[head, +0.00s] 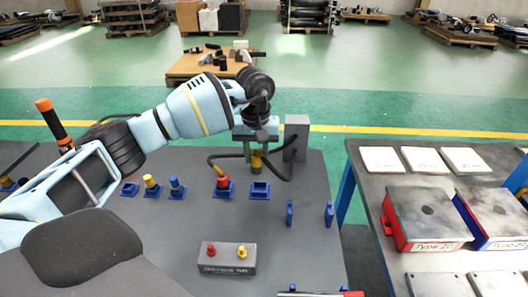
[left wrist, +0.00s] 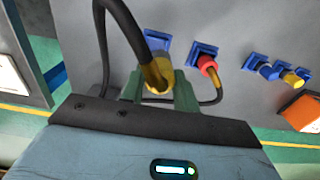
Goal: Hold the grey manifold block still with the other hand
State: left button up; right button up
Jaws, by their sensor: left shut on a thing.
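The grey manifold block (head: 228,269) lies near the front of the dark table in the head view, with a red fitting and a yellow fitting on top and lettering on its front. Nothing touches it. My left gripper (head: 257,153) is beyond it, near the table's far edge, shut on a yellow hose connector (head: 257,162). In the left wrist view the green fingers of the left gripper (left wrist: 159,92) close around the yellow connector (left wrist: 158,72), whose black hose rises out of it. My right gripper is not in view.
A red connector (head: 222,182) sits in a blue holder, beside an empty blue holder (head: 260,191). Yellow (head: 150,181) and blue (head: 176,184) plugs stand further left. A grey box (head: 297,131) stands at the far edge.

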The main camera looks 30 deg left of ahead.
aim_at(259, 169)
pick_arm(q)
jog(key=shift+w+f, duration=0.35)
jog(key=shift+w, duration=0.5)
jog(key=shift+s, duration=0.1)
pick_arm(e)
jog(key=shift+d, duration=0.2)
pick_arm(q)
jog(key=shift+r, duration=0.1)
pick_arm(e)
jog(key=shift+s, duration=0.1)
pick_arm(q)
jog(key=shift+f+b, duration=0.95)
jog(key=shift+f, duration=2.05)
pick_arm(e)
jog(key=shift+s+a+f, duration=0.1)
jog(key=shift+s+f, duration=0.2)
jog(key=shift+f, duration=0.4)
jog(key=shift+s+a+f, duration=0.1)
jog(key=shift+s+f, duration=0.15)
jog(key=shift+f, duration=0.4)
pick_arm(q)
jog(key=shift+b, duration=0.3)
